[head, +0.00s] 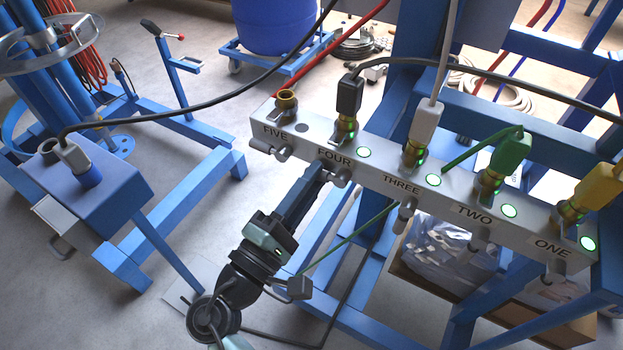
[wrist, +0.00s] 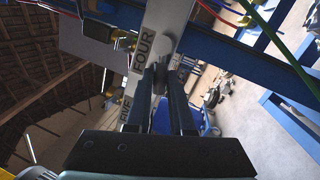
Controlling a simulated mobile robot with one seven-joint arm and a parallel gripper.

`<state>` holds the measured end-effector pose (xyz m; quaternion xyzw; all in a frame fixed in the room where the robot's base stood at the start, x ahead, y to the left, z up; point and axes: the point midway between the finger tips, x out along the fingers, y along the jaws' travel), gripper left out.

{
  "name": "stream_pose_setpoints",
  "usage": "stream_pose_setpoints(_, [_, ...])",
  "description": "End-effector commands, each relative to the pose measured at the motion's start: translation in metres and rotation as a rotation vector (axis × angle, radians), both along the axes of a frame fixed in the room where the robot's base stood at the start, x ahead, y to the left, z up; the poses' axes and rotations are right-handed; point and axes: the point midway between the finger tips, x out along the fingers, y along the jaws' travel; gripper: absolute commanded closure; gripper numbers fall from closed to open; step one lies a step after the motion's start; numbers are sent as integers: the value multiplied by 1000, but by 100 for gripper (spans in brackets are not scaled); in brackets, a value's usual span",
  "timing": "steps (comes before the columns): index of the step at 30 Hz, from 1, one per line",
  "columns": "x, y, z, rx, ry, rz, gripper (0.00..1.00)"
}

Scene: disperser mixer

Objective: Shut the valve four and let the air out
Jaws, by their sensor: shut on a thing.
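A grey manifold bar (head: 468,198) carries valves labelled FIVE to ONE from left to right. Valve four (head: 346,128) has a brass fitting with a black plug (head: 349,93) and black hose on top, and a lit green light (head: 364,153) beside it. Its grey handle (head: 342,177) hangs at the front under the FOUR label. My gripper (head: 327,171) reaches up from below and is shut on this handle. In the wrist view my fingers (wrist: 166,105) lie either side of the handle (wrist: 160,76), next to the FOUR label. The fingers hide part of the handle.
Valve five (head: 286,103) has a bare brass fitting and a dark light. White, green and yellow plugs sit on three, two and one, with lit green lights. Blue frame beams (head: 480,122) stand behind and below the bar. A blue box stand (head: 100,195) is at left.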

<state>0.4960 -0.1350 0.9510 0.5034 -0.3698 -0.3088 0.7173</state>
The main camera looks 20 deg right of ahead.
Motion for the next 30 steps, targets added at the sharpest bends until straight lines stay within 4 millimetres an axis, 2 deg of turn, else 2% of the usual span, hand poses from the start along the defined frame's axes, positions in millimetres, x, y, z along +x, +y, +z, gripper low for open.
stream_pose_setpoints(5, [0,0,0,14,-19,0,100])
stream_pose_setpoints(14, [2,1,8,158,-205,1,100])
stream_pose_setpoints(22, [2,1,12,163,-214,2,100])
stream_pose_setpoints(23, [2,1,13,163,-214,2,73])
stream_pose_setpoints(24, [2,1,13,163,-214,2,66])
stream_pose_setpoints(27, [2,1,12,163,-212,2,49])
stream_pose_setpoints(30, [2,1,11,164,-210,1,49])
